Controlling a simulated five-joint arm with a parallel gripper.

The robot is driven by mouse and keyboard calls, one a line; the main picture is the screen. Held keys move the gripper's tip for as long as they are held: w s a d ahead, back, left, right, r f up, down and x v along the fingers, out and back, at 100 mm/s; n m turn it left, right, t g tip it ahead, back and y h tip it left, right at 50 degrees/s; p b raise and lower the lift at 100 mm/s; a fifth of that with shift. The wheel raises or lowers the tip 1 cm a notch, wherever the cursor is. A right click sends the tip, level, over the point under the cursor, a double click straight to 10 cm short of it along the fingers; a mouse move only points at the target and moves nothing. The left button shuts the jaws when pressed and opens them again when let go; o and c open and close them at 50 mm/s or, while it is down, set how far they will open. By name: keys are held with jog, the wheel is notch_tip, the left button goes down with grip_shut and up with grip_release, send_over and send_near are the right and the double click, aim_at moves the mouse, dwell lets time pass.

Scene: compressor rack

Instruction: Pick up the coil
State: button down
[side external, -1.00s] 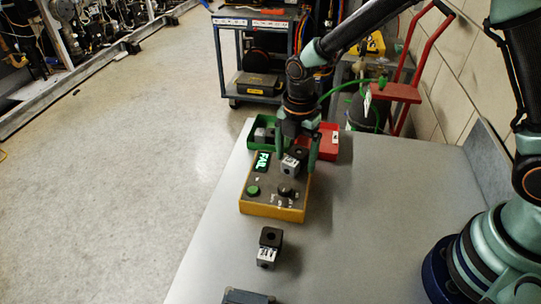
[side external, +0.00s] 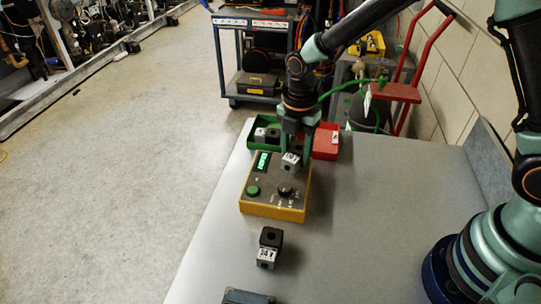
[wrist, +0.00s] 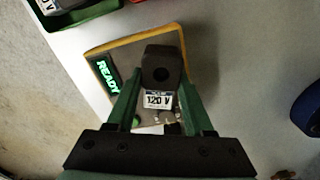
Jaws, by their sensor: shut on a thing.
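A coil (side external: 291,161) with a black top and a pale label is between my gripper's fingers, over the yellow-edged tester (side external: 259,209). In the wrist view the coil (wrist: 160,72) shows a "120 V" label and a round hole in its black end. My gripper (side external: 298,157) is shut on this coil; its green fingers (wrist: 160,95) press its sides in the wrist view. The tester's display (wrist: 104,76) reads READY. Whether the coil still touches the tester is hard to tell. A second coil (side external: 269,248), with a "24 V" label, stands on the table in front.
A green bin (side external: 250,147) holding at least one coil (side external: 262,134) stands behind the tester. A red bin (side external: 326,142) is to its right. A dark blue object (side external: 247,297) is at the front edge. The table (side external: 380,220) right of the tester is clear.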

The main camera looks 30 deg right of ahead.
notch_tip(320, 180, up, 24)
dwell(1.2)
jog(key=s+d+f+m, duration=0.1)
jog(key=d+f+m, duration=0.3)
jog(key=d+m, duration=0.55)
jog(key=n, duration=1)
send_over(296, 151)
jog(key=shift+f+m, duration=0.25)
jog(key=shift+f, duration=0.3)
